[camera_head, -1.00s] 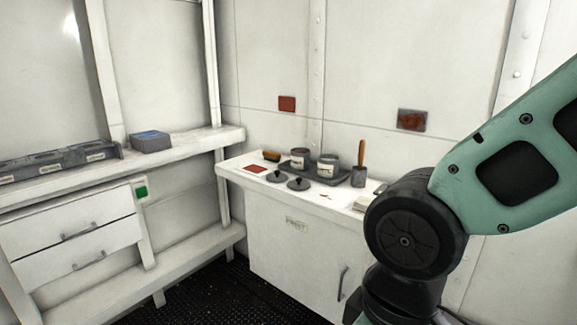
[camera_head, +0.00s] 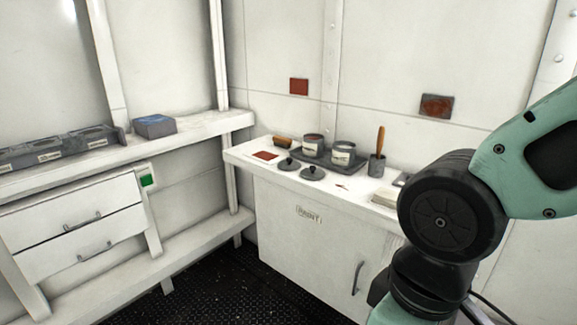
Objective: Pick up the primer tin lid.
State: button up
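Two dark grey round lids with knobs lie on the white counter top of the paint cabinet: a left lid (camera_head: 288,164) and a right lid (camera_head: 312,173). I cannot tell which is the primer tin lid. My arm is at the right of the view, well apart from the lids. My gripper cannot be made out.
A brush (camera_head: 283,141) lies behind the lids and a red swatch card (camera_head: 265,156) to their left. A cup with a wooden-handled tool (camera_head: 377,165) stands to the right, near a pale stack (camera_head: 371,195). A shelf (camera_head: 200,127) is at left. Dark floor (camera_head: 225,285) is clear in front.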

aim_at(288, 164)
jog(key=i+j+u, duration=0.25)
jog(key=i, duration=0.15)
jog(key=i+u, duration=0.25)
jog(key=i, duration=0.15)
jog(key=i+z, duration=0.15)
jog(key=i, duration=0.2)
jog(key=i+j+z, duration=0.1)
jog(key=i, duration=0.3)
jog(key=i+j+z, duration=0.15)
jog(key=z, duration=0.15)
jog(key=i+j+z, duration=0.25)
jog(key=i, duration=0.1)
